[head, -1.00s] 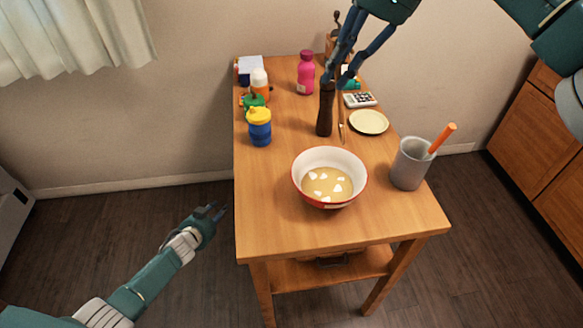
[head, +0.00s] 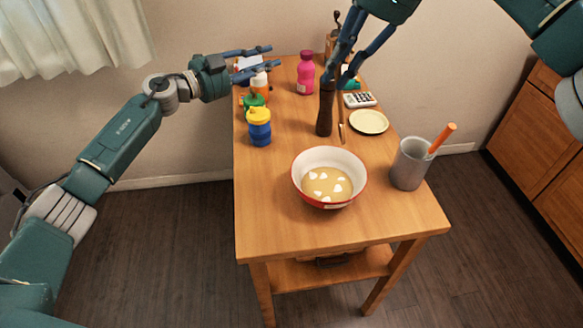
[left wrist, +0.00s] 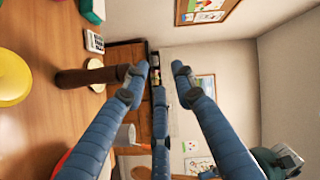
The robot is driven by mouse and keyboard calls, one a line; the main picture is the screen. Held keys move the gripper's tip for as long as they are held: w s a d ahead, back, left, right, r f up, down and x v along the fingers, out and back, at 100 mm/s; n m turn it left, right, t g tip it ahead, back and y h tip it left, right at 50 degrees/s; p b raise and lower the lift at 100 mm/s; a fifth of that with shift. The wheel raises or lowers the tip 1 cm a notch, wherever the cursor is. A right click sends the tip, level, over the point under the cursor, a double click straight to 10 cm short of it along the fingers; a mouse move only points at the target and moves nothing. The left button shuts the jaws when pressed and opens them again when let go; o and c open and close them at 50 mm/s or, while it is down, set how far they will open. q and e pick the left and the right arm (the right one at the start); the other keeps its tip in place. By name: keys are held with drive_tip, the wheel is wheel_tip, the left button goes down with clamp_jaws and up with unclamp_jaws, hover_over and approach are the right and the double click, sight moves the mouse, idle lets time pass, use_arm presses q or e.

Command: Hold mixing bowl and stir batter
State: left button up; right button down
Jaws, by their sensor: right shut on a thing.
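The white mixing bowl (head: 302,180) with a red outside stands near the front of the wooden table. Pale batter (head: 326,189) with several white chunks lies in it. No gripper is at the bowl. My left gripper (head: 271,58) is open and empty above the table's far left, its fingers pointing right. Its spread fingers also fill the left wrist view (left wrist: 160,75). My right gripper (head: 334,83) is shut on the top of a dark brown upright cylinder (head: 325,112), behind the bowl. The cylinder also shows in the left wrist view (left wrist: 88,77). A thin brown stick (head: 341,128) is beside it.
The table's front left is clear.

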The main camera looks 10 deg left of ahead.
use_arm(q)
drive_tip(key=s+d+r+m+g+h, duration=0.1)
drive_tip(key=s+d+r+m+g, duration=0.4)
drive_tip(key=d, duration=0.3)
use_arm(e)
drive_tip(key=shift+s, duration=0.1)
use_arm(q)
drive_tip(key=m+g+y, duration=0.2)
drive_tip(key=g+y, duration=0.4)
drive_tip(key=y, duration=0.4)
hover_over(305, 196)
drive_tip(key=a, duration=0.3)
wheel_tip(305, 196, down, 17)
drive_tip(key=x, duration=1.1)
drive_tip(key=shift+s+d, duration=0.1)
drive_tip(key=shift+s, duration=0.05)
